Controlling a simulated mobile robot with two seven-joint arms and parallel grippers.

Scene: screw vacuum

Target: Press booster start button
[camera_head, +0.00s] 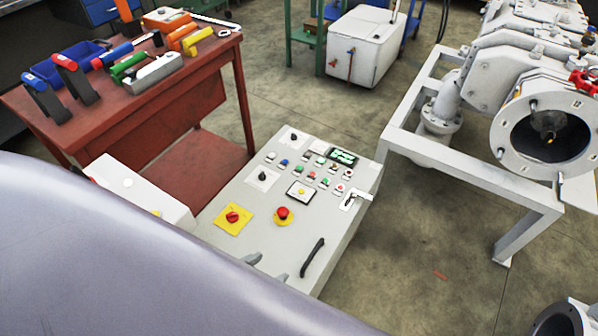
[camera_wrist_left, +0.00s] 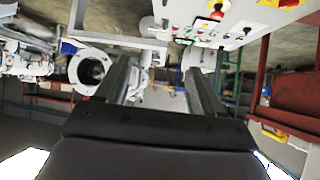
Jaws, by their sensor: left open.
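The grey control panel (camera_head: 335,225) stands in the middle of the head view. Its upper part carries several small round buttons (camera_head: 310,175) in blue, white, green, red and black; their labels are too small to read, so I cannot tell which one is the booster start button. A green-lit display (camera_head: 343,157) sits above them. My left gripper (camera_head: 265,268) shows only its fingertips over the panel's lower part, mostly hidden behind my arm. In the left wrist view its two fingers (camera_wrist_left: 158,68) are apart and empty, with the panel (camera_wrist_left: 228,32) beyond them, upside down. My right gripper is not visible.
A red emergency stop (camera_head: 283,213), a red rotary switch (camera_head: 232,217) and a black handle (camera_head: 312,257) are on the panel's lower half. A red workbench (camera_head: 215,85) with tools stands at left. A white frame (camera_head: 480,180) with vacuum machinery stands at right.

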